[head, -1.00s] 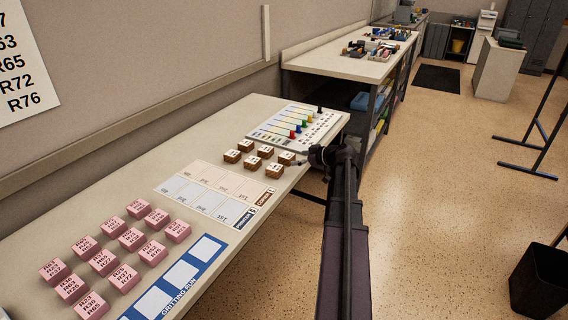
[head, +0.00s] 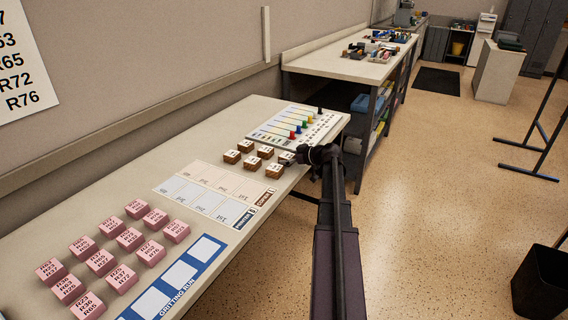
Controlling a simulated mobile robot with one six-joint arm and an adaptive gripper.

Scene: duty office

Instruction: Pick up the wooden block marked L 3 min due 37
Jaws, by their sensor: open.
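Several small wooden blocks (head: 253,163) with white labels stand in two short rows on the table (head: 237,121). Their labels are too small to read, so I cannot tell which one is marked L 3 min due 37. My gripper (head: 297,160) is at the right end of these rows, close to the rightmost block (head: 286,157), and partly covers it. The fingers are small and dark in this view. I see no block held or lifted. Whether the fingers touch the rightmost block cannot be told.
A white board with coloured pegs (head: 297,126) lies behind the blocks. Pale card mats (head: 206,192) and a blue gritting run strip (head: 179,273) lie nearer, beside several pink blocks (head: 131,239). A black bin (head: 540,281) stands on the floor at right.

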